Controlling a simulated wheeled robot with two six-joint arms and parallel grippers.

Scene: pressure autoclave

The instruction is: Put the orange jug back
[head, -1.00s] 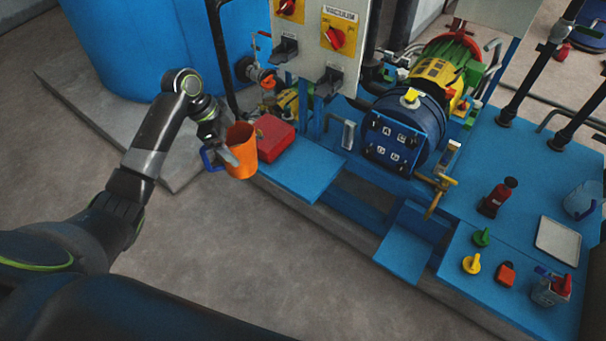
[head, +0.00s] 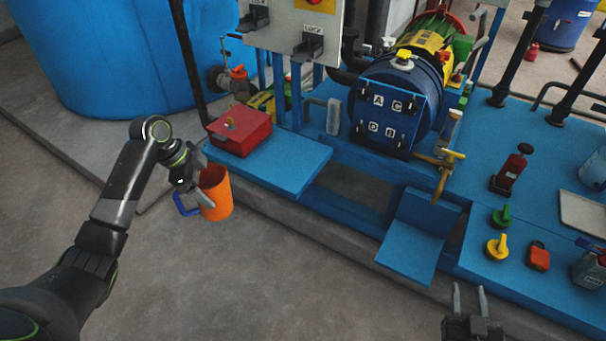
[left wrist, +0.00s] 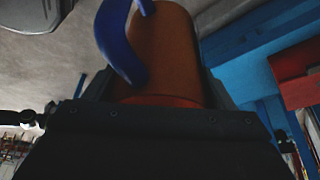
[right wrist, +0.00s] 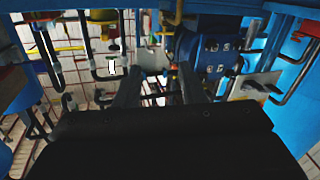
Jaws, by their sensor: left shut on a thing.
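The orange jug (head: 216,196) with a blue handle (head: 186,204) hangs upright in my left gripper (head: 206,188), in front of the left blue shelf's edge and above the floor. My left gripper is shut on the jug. In the left wrist view the jug (left wrist: 172,50) fills the space between the fingers, with its blue handle toward the camera. My right gripper (head: 470,298) shows at the bottom right of the head view, its two fingers apart and empty. The fingers also stand apart in the right wrist view (right wrist: 157,88).
A red box (head: 240,132) sits on the left blue shelf (head: 290,165), whose right part is bare. A blue lettered vessel (head: 392,118) stands behind.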

